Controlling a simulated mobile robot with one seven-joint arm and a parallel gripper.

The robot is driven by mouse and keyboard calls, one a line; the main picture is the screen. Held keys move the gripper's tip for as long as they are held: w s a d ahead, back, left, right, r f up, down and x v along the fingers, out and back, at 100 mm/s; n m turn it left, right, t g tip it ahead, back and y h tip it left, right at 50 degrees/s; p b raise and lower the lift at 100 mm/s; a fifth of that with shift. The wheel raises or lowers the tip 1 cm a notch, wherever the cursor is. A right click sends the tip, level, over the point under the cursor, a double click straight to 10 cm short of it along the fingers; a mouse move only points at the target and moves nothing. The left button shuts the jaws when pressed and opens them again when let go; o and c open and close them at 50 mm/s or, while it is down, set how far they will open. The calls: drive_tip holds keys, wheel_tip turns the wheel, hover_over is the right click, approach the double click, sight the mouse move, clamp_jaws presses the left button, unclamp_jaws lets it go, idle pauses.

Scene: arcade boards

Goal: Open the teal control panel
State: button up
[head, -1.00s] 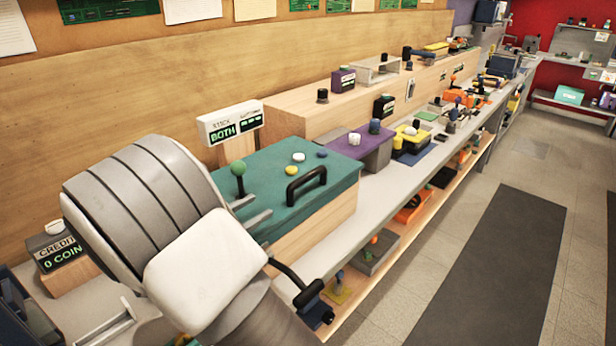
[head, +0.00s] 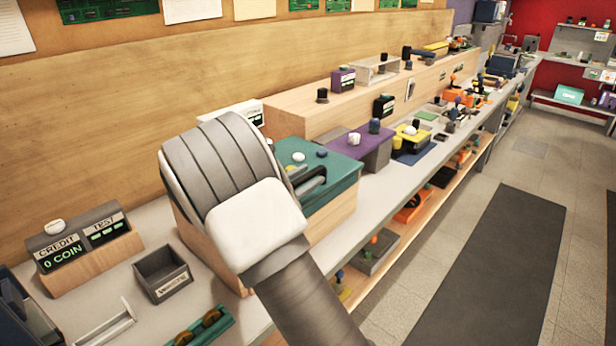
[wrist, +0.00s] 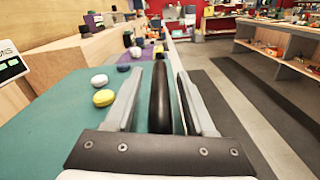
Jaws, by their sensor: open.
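The teal control panel (head: 340,172) is the lid of a light wooden box on the bench, and it lies flat and closed. My arm hides much of it in the head view. In the wrist view the teal top (wrist: 50,125) carries a white button and a yellow button (wrist: 104,97). Its black handle (wrist: 160,95) stands between the two fingers of my gripper (wrist: 158,85), with a gap visible on both sides. The fingers are open around the handle. In the head view the handle (head: 312,184) is partly hidden by my gripper.
A credit box (head: 85,240) and a small grey tray (head: 163,272) stand left of the panel. A purple-topped unit (head: 365,145) stands just beyond it. A wooden wall rises behind the bench. The floor at right (head: 480,265) is clear.

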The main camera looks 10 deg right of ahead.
drive_tip(key=shift+w+d, duration=0.15)
drive_tip(key=shift+d, duration=0.1)
clamp_jaws()
drive_tip(key=shift+a+r, duration=0.1)
idle(1.2)
